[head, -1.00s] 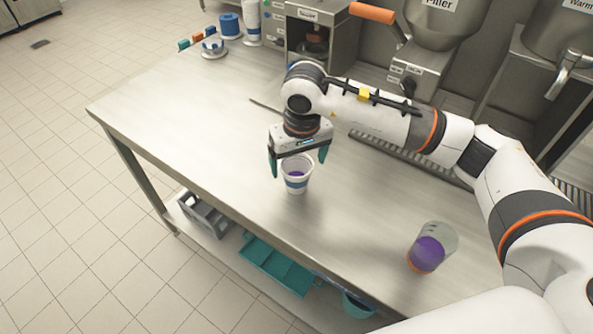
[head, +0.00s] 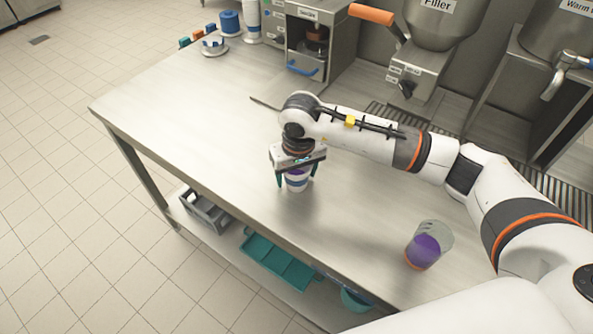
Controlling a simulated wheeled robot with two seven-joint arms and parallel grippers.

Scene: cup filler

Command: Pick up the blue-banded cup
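The gripper body hides the cup's rim. My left gripper is not in view.
A clear beaker with purple liquid (head: 427,247) stands at the table's front right. A filler machine (head: 425,60) and a sealer-like steel box (head: 312,45) stand at the back. Blue and white cup stacks (head: 231,24) are at the far left. The table's left part is clear.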

